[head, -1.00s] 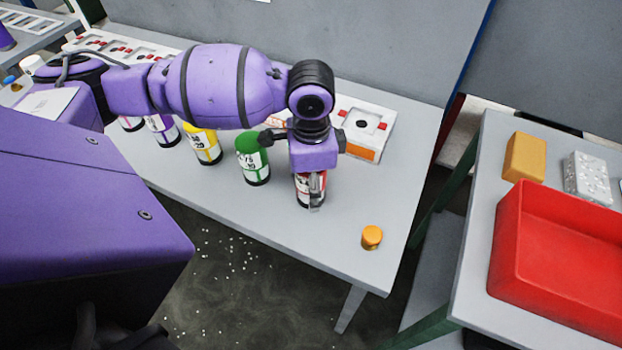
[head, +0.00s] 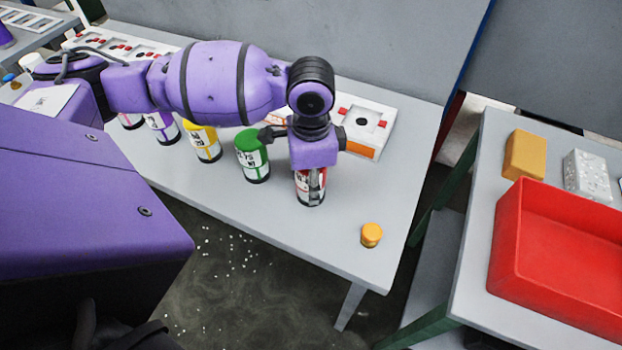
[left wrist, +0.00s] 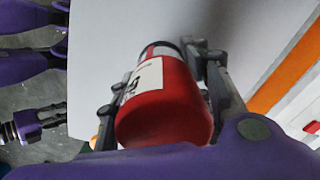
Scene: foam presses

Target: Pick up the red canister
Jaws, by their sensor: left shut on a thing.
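The red canister (head: 311,189) stands on the grey table, mostly hidden under my left gripper (head: 314,186) in the head view. In the left wrist view the canister (left wrist: 169,104) has a red top and a white label with dark print. It sits between the two fingers of my left gripper (left wrist: 160,85), which are shut on its sides. I cannot tell whether its base is clear of the table. My right gripper is not seen for certain in the head view.
A green canister (head: 252,157) stands just left of the red one, with a yellow canister (head: 203,143) further left. An orange cap-like piece (head: 371,235) lies near the table's front right. A white press box (head: 364,127) stands behind. A red tray (head: 560,260) is on the right table.

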